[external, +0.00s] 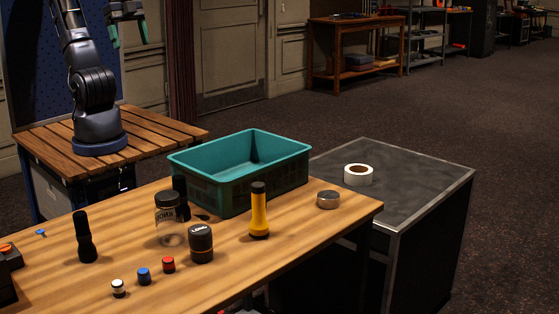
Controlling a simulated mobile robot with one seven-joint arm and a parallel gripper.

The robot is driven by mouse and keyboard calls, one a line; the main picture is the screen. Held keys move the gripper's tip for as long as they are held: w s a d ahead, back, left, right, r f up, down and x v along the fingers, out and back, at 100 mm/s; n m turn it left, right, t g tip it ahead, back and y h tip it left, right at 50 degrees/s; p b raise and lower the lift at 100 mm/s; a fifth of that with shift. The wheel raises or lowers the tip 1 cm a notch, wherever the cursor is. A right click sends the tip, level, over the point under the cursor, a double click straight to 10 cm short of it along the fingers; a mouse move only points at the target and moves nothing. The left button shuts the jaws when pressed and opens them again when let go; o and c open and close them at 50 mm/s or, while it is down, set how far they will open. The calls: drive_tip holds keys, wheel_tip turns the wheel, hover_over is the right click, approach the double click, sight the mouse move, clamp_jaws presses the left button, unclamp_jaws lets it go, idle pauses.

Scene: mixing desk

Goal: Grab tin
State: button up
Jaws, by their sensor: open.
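A low, round, silver-grey tin (328,200) sits on the wooden desk (352,209) near its right end, just right of the teal crate. It appears closed and flat, with clear wood around it. My gripper (130,42) is at the top left, raised above the slatted wooden stand that carries my arm base. Its green fingers are apart and point down, with nothing between them. It is far from the tin, with the crate lying between them in the picture.
A teal crate (240,196) stands at the desk's back edge. A yellow flashlight (259,215), a black jar (201,244), a clear jar (170,224) and a black flashlight (86,240) stand upright. Small caps lie in front. White tape (358,175) lies on the dark cabinet (410,185).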

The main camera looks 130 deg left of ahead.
drive_tip(key=w+a+r+n+g, duration=0.1)
drive_tip(key=w+a+n, duration=0.15)
drive_tip(key=w, duration=0.55)
drive_tip(key=w+a+r+n, duration=0.1)
drive_tip(key=w+a+n, duration=0.15)
drive_tip(key=w, duration=0.55)
drive_tip(key=n+g, duration=0.3)
drive_tip(key=n, duration=1.1)
hover_over(329, 195)
wheel_tip(329, 195, down, 32)
wheel_tip(329, 195, down, 10)
drive_tip(key=shift+s+f, duration=0.1)
drive_tip(key=shift+f, duration=0.1)
drive_tip(key=shift+c, duration=0.2)
drive_tip(key=c, duration=1)
